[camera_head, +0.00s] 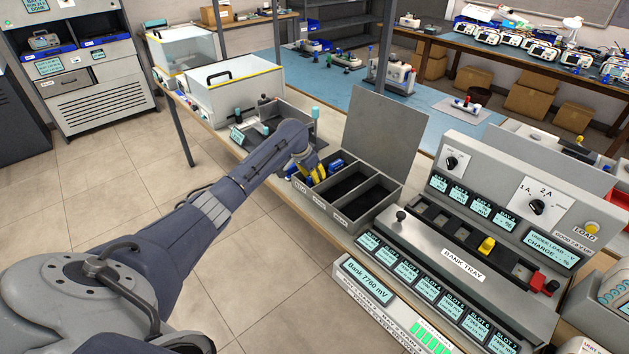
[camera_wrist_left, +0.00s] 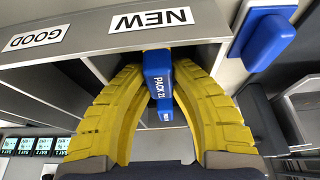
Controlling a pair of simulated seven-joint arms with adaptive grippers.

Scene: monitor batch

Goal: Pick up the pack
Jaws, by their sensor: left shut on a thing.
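In the left wrist view, a blue pack (camera_wrist_left: 158,88) with a white "PACK 21" label sits between the two yellow fingers of my left gripper (camera_wrist_left: 160,68). The fingers are shut on its sides. It is next to the grey box wall marked NEW. In the head view, my left gripper (camera_head: 312,173) reaches into the left compartment of the open grey sorting box (camera_head: 340,222). Blue parts show beside its fingers; which is the held pack is unclear. My right gripper is out of view.
The box's raised lid (camera_head: 385,130) stands behind it. The bank tray unit (camera_head: 455,262) with screens and a yellow piece is at the right. A grey tray (camera_head: 262,125) holding small items lies behind my arm. The middle and right compartments look empty.

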